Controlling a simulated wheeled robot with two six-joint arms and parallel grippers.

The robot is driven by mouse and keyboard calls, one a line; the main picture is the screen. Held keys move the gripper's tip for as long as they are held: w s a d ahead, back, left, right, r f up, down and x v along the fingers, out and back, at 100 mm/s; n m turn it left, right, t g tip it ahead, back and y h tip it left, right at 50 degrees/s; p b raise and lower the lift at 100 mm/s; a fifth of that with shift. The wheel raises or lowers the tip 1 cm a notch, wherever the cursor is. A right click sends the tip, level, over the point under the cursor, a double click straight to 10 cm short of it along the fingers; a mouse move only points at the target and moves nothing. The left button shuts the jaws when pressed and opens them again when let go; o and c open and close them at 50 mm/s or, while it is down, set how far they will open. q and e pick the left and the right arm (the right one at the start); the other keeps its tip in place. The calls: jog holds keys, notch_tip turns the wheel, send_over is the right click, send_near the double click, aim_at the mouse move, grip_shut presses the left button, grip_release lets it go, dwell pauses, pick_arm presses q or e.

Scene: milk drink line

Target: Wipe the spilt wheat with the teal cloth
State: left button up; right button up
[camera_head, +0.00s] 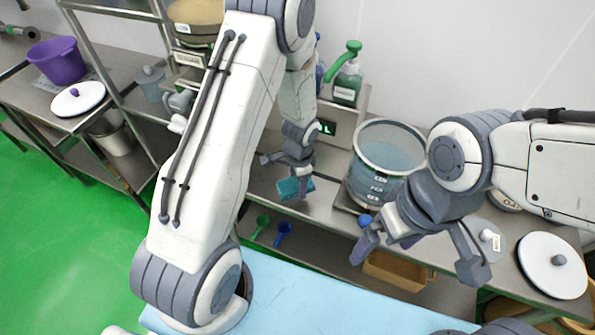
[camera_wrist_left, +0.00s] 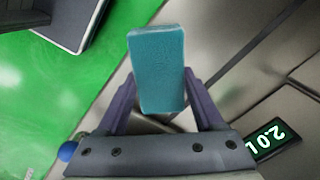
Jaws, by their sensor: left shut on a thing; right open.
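The teal cloth (camera_head: 295,188) is a folded block. My left gripper (camera_head: 293,180) is shut on it and holds it over the steel bench by the scale display. In the left wrist view the cloth (camera_wrist_left: 157,68) sits between the two fingers of the gripper (camera_wrist_left: 160,100). My right gripper (camera_head: 422,250) is open and empty, in front of the clear bucket. I cannot make out any spilt wheat in either view; my left arm hides part of the bench.
A clear bucket (camera_head: 388,160) stands on the bench to the right of the cloth. A green pump bottle (camera_head: 347,85) is behind. A white lid (camera_head: 553,265) lies at the right. A green scoop (camera_head: 262,222), a blue scoop (camera_head: 283,230) and a tan bin (camera_head: 393,272) are below. A lit display (camera_wrist_left: 267,138) is nearby.

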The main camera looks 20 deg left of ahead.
pick_arm(q)
jog(key=shift+r+p, duration=0.95)
jog(key=shift+r, duration=0.4)
jog(key=shift+d+f, duration=0.1)
jog(key=shift+f, duration=0.05)
